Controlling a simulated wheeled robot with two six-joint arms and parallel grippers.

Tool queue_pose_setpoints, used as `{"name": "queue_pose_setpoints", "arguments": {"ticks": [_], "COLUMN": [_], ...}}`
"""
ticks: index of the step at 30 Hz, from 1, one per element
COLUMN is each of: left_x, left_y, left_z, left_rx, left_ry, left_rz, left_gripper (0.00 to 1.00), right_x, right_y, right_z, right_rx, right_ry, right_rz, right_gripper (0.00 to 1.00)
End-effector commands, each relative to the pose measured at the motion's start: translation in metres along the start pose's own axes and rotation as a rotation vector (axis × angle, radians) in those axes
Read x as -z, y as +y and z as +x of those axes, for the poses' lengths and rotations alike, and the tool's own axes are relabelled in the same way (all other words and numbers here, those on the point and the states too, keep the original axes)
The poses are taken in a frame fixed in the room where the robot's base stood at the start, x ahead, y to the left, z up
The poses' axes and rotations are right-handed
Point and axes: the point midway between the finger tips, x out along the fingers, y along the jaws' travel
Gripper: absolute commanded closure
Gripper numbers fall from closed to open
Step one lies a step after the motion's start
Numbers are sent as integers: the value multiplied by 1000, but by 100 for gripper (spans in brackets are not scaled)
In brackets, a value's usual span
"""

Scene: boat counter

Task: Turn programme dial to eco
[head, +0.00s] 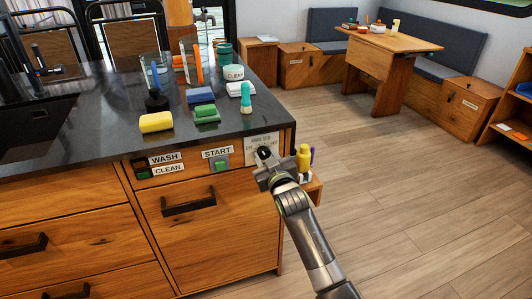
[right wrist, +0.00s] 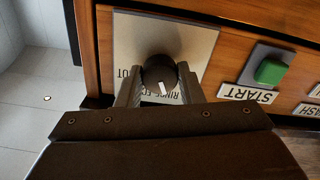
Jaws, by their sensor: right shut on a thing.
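The programme dial (right wrist: 160,74) is a round dark knob with a white pointer mark, on a pale metal plate (right wrist: 190,35) on the wooden counter front. In the right wrist view the plate's lettering is upside down and partly hidden, so I cannot tell which setting the pointer marks. My right gripper (right wrist: 160,88) has a finger on each side of the dial and is shut on it. In the head view my right gripper (head: 266,168) reaches the plate (head: 262,140) at the counter's right end. My left gripper is not in view.
A green START button (head: 221,165) sits left of the plate, with WASH and CLEAN labels further left. Sponges, including a yellow one (head: 156,122), and bottles stand on the dark countertop. A yellow bottle (head: 303,158) is just right of my right gripper. The floor at right is clear.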

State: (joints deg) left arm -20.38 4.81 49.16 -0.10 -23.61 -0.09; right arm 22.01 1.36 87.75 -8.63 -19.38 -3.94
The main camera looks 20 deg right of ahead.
Motion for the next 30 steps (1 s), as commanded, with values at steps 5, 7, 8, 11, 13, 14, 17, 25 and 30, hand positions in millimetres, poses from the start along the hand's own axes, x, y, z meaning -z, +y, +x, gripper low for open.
{"name": "queue_pose_setpoints", "arguments": {"ticks": [5,7,8,11,13,14,17,25,30], "left_x": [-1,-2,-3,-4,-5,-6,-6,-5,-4], "left_y": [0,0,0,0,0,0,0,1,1], "left_z": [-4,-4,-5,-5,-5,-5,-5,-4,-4], "left_rx": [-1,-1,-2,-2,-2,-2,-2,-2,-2], "left_ry": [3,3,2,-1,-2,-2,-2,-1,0], "left_rz": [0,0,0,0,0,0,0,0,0], "left_gripper": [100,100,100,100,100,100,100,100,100], "right_x": [0,0,0,-1,-1,-1,-1,-1,-1], "right_y": [0,0,0,0,0,0,0,-1,-1], "right_z": [0,0,0,0,0,0,0,0,0], "right_rx": [0,0,0,0,0,0,0,0,0], "right_ry": [-3,-3,-3,-2,-2,-2,-2,-1,-2], "right_rz": [167,235,263,358,423,449,534,718,789], "right_gripper": [89,89,89,89,89,89,89,89,89]}}
